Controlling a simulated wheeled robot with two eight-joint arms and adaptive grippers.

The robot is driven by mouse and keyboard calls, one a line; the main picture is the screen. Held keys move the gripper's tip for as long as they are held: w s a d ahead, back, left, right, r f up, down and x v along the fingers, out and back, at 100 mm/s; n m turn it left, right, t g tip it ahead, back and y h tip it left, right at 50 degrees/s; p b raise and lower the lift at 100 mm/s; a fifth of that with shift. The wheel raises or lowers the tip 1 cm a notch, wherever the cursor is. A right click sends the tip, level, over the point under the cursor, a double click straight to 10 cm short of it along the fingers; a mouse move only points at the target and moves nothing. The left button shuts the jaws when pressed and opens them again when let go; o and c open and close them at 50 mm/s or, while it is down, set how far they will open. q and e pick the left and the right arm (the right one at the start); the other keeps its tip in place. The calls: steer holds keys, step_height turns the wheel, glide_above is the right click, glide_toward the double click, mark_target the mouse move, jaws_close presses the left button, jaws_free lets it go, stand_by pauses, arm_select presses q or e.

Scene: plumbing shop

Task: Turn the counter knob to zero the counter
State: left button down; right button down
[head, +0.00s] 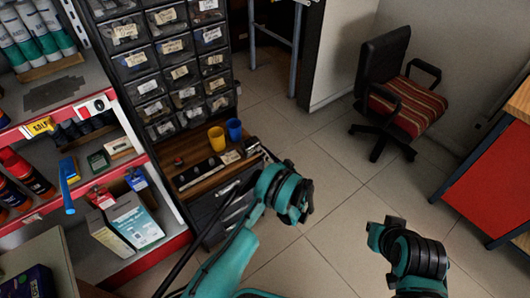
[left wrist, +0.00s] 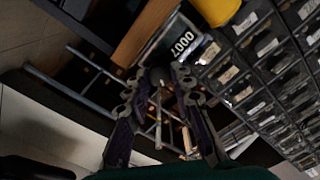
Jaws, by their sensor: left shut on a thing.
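The counter (left wrist: 172,38) shows in the left wrist view as a dark box with a pale rim, beside a wooden surface. Its tilted white digits (left wrist: 183,42) seem to read 0007. My left gripper (left wrist: 160,78) is at the counter's near side, with its two fingers closed in on a small part there. This looks like the counter knob, mostly hidden between the fingertips. In the head view my teal left arm (head: 245,245) reaches to the wooden-topped cabinet, and its wrist hides the fingers. My right arm (head: 415,255) is at the lower right, with its fingers not visible.
A yellow cup (head: 216,139) and a blue cup (head: 234,129) stand behind on the wooden top (head: 187,179). Labelled drawers (head: 150,88) rise behind them. Stocked shelves are at left. An office chair (head: 400,100) and open floor (head: 320,185) lie to the right.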

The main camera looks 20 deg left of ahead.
arm_select(q)
steer(key=m, duration=1.2)
steer(key=shift+f+m, duration=0.1)
steer(key=shift+m, duration=0.2)
stand_by(0.4)
steer(key=c, duration=1.3)
jaws_free()
steer(key=v, duration=1.2)
